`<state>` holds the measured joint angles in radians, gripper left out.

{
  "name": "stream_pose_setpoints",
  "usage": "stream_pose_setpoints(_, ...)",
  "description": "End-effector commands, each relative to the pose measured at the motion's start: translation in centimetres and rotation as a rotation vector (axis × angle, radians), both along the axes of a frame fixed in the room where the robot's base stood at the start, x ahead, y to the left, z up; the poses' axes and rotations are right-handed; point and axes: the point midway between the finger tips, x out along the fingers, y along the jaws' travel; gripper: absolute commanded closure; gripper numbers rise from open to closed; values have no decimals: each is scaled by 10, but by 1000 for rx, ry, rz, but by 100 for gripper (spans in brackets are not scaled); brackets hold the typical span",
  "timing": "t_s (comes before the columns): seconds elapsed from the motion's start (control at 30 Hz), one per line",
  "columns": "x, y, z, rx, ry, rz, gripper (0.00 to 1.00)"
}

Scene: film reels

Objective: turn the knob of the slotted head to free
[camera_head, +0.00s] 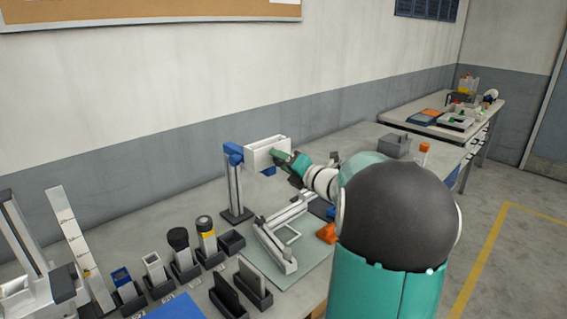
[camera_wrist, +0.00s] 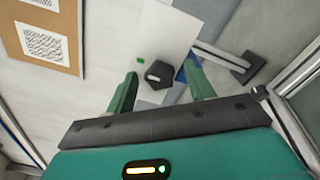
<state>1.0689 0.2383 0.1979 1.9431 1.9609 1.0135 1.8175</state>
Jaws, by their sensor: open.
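In the head view my gripper (camera_head: 284,158) is at the head's right side, and the knob is hidden there.
The post's base (camera_head: 237,214) stands on the bench behind a pale green mat (camera_head: 262,268) with a metal frame. Several holders with tools stand at the front left. A grey box (camera_head: 394,146) is at the back right. The wall runs close behind the head.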

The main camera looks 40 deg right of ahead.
Motion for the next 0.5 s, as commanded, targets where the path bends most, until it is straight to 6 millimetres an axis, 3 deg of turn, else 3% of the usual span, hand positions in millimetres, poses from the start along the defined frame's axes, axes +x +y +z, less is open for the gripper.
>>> stream_pose_setpoints(0.1, 0, 0, 0, 0, 0, 0, 47)
stream_pose_setpoints(0.33, 0, 0, 0, 0, 1, 1, 92)
stream_pose_setpoints(0.5, 0, 0, 0, -4, 0, 1, 91)
